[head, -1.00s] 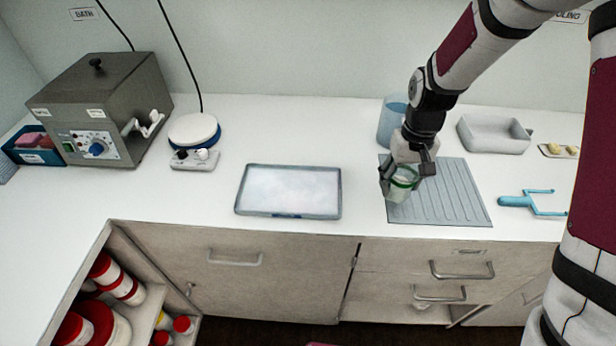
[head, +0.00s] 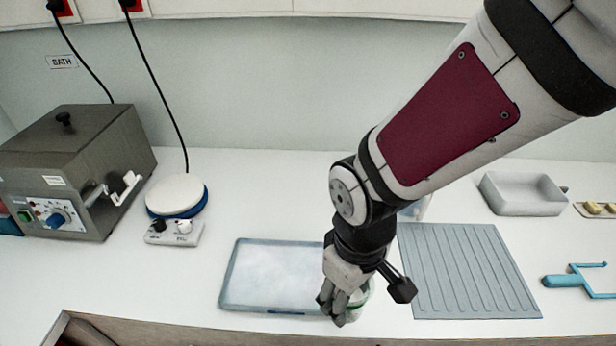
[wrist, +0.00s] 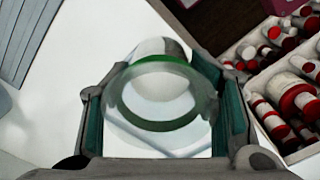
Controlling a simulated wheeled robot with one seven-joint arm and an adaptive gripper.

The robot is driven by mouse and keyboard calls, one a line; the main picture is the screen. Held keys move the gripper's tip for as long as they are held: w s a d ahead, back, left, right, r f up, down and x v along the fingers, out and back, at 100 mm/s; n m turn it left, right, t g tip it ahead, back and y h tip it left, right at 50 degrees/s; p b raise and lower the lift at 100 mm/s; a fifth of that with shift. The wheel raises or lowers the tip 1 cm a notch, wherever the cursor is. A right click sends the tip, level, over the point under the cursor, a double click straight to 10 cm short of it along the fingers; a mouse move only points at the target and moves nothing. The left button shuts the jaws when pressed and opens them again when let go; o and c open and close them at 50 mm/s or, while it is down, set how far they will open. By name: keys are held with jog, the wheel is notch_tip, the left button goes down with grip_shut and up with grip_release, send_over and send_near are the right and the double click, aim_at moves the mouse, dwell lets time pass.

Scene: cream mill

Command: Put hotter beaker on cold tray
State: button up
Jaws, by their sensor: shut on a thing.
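My gripper (head: 343,304) is shut on a clear beaker with a green band, in front of me near the counter's front edge. The beaker shows large between the two fingers in the wrist view (wrist: 160,105); in the head view the fingers hide most of it (head: 362,294). The cold tray (head: 229,277), a shallow rectangular tray with a blue-grey rim and a white, frosty surface, lies just left of my gripper. My gripper and the beaker overlap its right edge in the head view. I cannot tell whether the beaker touches anything below.
A grey ribbed mat (head: 465,270) lies to the right. A bluish vessel (head: 415,209) behind my arm is mostly hidden. A grey bath (head: 75,170) and a white hotplate (head: 176,195) stand left. A white basin (head: 522,194) and blue clamp (head: 580,281) are at right. Open shelves (wrist: 285,80) hold red-capped containers.

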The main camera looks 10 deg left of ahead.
jog(key=shift+w+a+f+b, duration=0.15)
jog(key=shift+w+a+b, duration=0.05)
jog(key=shift+b, duration=0.35)
jog(key=shift+w+a, duration=0.1)
jog(key=shift+a, duration=0.1)
jog(key=w+a, duration=0.2)
jog(key=a, duration=0.1)
jog(key=w+a, duration=0.3)
jog(key=w+a+f, duration=0.1)
jog(key=w+a, duration=0.1)
jog(key=a, duration=0.2)
jog(key=shift+w, duration=0.25)
jog(key=shift+a+f+p, duration=0.15)
jog(key=shift+f+p, duration=0.15)
jog(key=shift+f, duration=1.45)
jog(key=o, duration=1.3)
jog(key=shift+f, duration=0.15)
jog(key=shift+c, duration=0.2)
